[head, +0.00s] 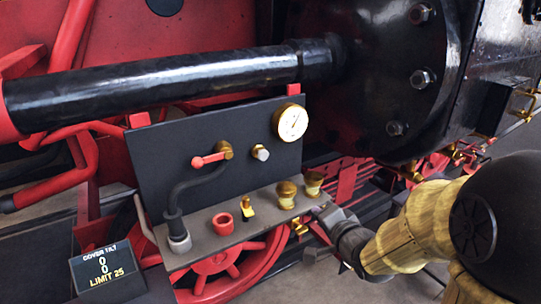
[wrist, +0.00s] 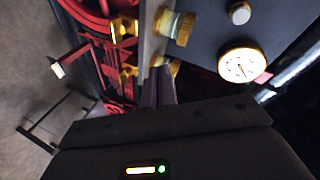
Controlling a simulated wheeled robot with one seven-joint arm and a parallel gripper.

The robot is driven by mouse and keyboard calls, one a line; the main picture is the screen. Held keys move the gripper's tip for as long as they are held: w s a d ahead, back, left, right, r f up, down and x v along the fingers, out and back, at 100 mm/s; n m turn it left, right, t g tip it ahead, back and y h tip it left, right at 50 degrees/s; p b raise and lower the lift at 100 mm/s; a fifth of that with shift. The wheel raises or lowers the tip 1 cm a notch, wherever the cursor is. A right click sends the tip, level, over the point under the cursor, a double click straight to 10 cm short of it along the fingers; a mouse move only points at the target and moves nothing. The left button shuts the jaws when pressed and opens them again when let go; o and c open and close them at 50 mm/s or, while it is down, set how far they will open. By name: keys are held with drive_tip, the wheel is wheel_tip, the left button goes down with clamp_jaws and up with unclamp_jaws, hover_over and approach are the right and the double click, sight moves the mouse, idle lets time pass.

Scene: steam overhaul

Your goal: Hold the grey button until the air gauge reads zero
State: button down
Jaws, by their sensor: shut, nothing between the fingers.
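The grey button (head: 260,152) is a small round silver-grey knob on the upright dark panel (head: 190,150). It also shows at the top of the wrist view (wrist: 240,13). The air gauge (head: 290,122) is a white dial with a brass rim, above and right of the button. It is large in the wrist view (wrist: 243,65), but its numbers are too small to read. My gripper (head: 323,211) is shut and empty, low at the right end of the panel's ledge, apart from the button. Its fingers (wrist: 160,92) point toward the brass fittings in the wrist view.
Two brass knobs (head: 286,194) (head: 313,183) stand on the grey ledge (head: 215,248), between my gripper and the button. A red-handled valve (head: 210,159), a red ring (head: 223,223) and a dark hose are further left. A black pipe (head: 160,88) crosses above the panel. A sign (head: 103,270) reads "COVER TILT".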

sight(264, 157)
drive_tip(key=a+r+m+t+y+p, duration=0.1)
drive_tip(key=a+r+m+y, duration=0.1)
drive_tip(key=a+r+y, duration=0.2)
wheel_tip(264, 157, up, 4)
drive_tip(key=shift+s+a+f+t+y, duration=0.15)
drive_tip(key=shift+s+a+t+y, duration=0.1)
drive_tip(key=shift+t+y, duration=0.25)
drive_tip(key=shift+w, duration=0.1)
drive_tip(key=p+x, duration=0.5)
drive_tip(key=x, duration=0.8)
drive_tip(key=shift+a, duration=0.2)
drive_tip(key=shift+w+a, duration=0.2)
drive_tip(key=shift+w, duration=0.05)
drive_tip(key=shift+w, duration=0.1)
